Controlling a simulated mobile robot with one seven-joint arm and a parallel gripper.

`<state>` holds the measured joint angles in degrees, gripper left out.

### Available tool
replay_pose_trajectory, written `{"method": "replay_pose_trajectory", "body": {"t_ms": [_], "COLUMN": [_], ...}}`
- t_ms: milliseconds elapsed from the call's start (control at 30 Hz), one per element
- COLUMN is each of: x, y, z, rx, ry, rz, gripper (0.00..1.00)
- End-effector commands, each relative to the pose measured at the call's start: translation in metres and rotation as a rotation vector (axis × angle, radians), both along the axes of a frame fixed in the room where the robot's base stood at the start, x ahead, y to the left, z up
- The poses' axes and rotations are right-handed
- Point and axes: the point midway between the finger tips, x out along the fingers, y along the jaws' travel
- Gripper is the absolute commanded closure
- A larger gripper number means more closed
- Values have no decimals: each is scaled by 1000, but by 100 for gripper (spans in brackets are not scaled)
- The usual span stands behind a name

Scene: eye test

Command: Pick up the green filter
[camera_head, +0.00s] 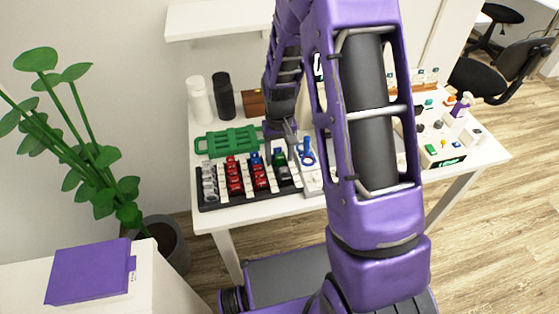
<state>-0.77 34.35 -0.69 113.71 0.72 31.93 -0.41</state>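A dark tray (209,207) with rows of small coloured pieces stands on the white table's front left part. Near its right end is a small green piece (277,150), which looks like the green filter; it is small and partly hidden by my gripper. My gripper (285,147) points down from above, over the back right part of the tray, close to the green piece. Its fingers look spread, but I cannot tell whether anything is between them or whether they touch the green piece.
A green rack (212,145) lies behind the tray. A white bottle (199,101), a black bottle (223,96) and a brown box (253,103) stand behind it. A blue ring-shaped thing (308,158) is right of the gripper. My arm hides the table's middle. Several small items lie at the right.

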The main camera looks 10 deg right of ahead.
Motion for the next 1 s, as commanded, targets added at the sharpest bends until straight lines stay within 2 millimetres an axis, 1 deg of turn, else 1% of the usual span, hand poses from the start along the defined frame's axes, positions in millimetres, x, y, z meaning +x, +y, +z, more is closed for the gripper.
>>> {"method": "replay_pose_trajectory", "body": {"t_ms": [33, 300, 533, 633, 767, 900, 1000], "x": [0, 0, 0, 1, 1, 1, 1], "y": [0, 0, 0, 0, 0, 0, 0], "z": [0, 0, 1, 7, 29, 58, 77], "rx": [0, 0, 0, 0, 0, 0, 0], "ry": [0, 0, 0, -2, -5, -5, -4], "rz": [0, 0, 0, 0, 0, 0, 0], "gripper": [52, 100, 100, 100, 100, 100, 100]}}
